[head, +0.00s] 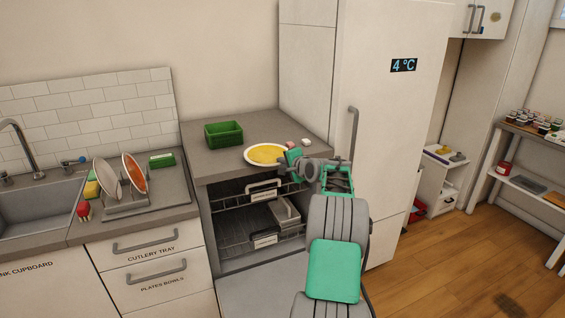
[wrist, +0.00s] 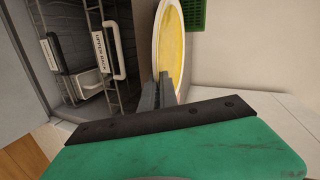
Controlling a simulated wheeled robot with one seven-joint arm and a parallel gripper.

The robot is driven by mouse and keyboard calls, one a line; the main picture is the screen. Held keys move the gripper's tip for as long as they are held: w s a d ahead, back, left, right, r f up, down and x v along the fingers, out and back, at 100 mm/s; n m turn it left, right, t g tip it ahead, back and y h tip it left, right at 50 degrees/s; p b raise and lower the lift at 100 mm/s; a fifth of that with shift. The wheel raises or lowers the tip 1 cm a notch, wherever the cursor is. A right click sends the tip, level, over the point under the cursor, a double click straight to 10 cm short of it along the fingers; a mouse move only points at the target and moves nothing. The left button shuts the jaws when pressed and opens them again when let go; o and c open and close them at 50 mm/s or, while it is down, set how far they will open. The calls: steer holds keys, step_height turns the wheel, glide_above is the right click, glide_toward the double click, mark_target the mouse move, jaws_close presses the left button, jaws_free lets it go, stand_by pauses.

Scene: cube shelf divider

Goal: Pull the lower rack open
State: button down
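The dishwasher under the counter is open, its door (head: 240,288) folded down. The lower rack (head: 235,245) sits inside, with a white label (head: 264,240) at its front and a grey basket (head: 285,213) in it. In the wrist view the lower rack's dark handle (wrist: 55,55) shows at the left. The upper rack (head: 262,191) is above it; its white handle (wrist: 117,50) and label are nearer in the wrist view. My gripper (wrist: 163,85) looks shut and empty. In the head view my gripper (head: 291,158) is above the counter's front edge, apart from both racks.
A white plate with a yellow top (head: 265,154) lies on the counter close to my gripper. A green crate (head: 224,134) stands behind it. The fridge (head: 380,130) rises at the right. Closed drawers (head: 155,265) and a dish rack (head: 140,204) are at the left.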

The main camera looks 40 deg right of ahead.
steer(key=c, duration=2.1)
jaws_free()
steer(key=shift+f, duration=0.15)
steer(key=o, duration=0.5)
